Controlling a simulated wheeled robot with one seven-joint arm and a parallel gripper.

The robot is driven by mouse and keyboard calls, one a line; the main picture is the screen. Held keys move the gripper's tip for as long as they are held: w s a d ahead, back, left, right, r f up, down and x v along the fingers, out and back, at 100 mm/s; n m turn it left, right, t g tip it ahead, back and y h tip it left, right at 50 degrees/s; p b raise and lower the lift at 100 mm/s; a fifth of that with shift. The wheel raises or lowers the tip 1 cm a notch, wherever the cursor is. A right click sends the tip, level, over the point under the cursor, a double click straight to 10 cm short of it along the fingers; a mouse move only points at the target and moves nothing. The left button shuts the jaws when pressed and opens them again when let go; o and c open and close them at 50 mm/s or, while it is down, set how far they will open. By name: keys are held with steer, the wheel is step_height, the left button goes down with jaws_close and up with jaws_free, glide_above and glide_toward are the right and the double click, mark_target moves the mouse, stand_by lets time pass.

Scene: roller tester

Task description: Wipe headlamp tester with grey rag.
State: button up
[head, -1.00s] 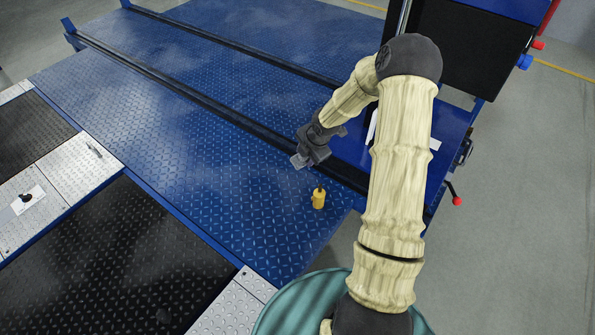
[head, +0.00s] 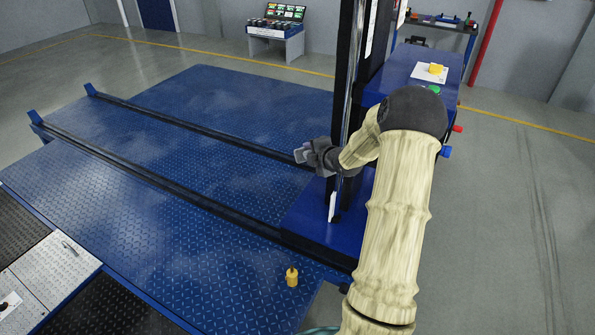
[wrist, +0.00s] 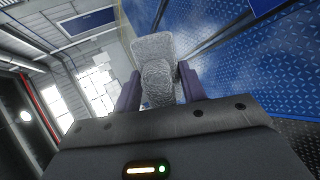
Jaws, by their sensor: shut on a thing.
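My gripper (head: 308,155) is shut on the grey rag (wrist: 155,68), a crumpled light grey cloth that sticks out past both fingers in the wrist view. In the head view the rag (head: 301,156) is a small grey patch at the fingertips, held in the air left of a black upright column (head: 352,85). The column stands on a blue base (head: 310,212) and, with the blue box (head: 450,62) behind it, looks like the headlamp tester. My arm hides part of it. I cannot tell whether the rag touches it.
A yellow bottle (head: 292,278) stands on the blue tread-plate platform (head: 180,225). Dark rails cross the platform. A yellow item (head: 436,68) lies on white paper on the blue box. Red and blue knobs stick out at its right. Grey floor (head: 510,220) is clear at right.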

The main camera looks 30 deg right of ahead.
steer(key=s+d+r+t+h+p, duration=0.1)
steer(key=d+r+p, duration=0.2)
steer(key=r, duration=0.3)
steer(key=d+r+m+t+p, duration=0.1)
steer(key=d+r+p, duration=0.2)
steer(key=r, duration=0.4)
steer(key=s+d+r+t+h+p, duration=0.1)
steer(key=d+r+t+p, duration=0.15)
steer(key=r, duration=0.35)
steer(key=m+t+h+p, duration=0.1)
steer(key=p, duration=0.6)
glide_toward(360, 29)
steer(key=shift+s+a+f, duration=0.2)
steer(key=shift+s, duration=0.5)
steer(key=w+p, duration=0.1)
steer(key=w, duration=0.1)
steer(key=w+p, duration=0.2)
steer(key=w+d+p, duration=0.1)
steer(key=w, duration=0.1)
steer(key=shift+p, duration=0.35)
steer(key=shift+w+d+b, duration=0.1)
steer(key=shift+w+b, duration=0.25)
steer(key=shift+w, duration=0.55)
steer(key=shift+r, duration=0.1)
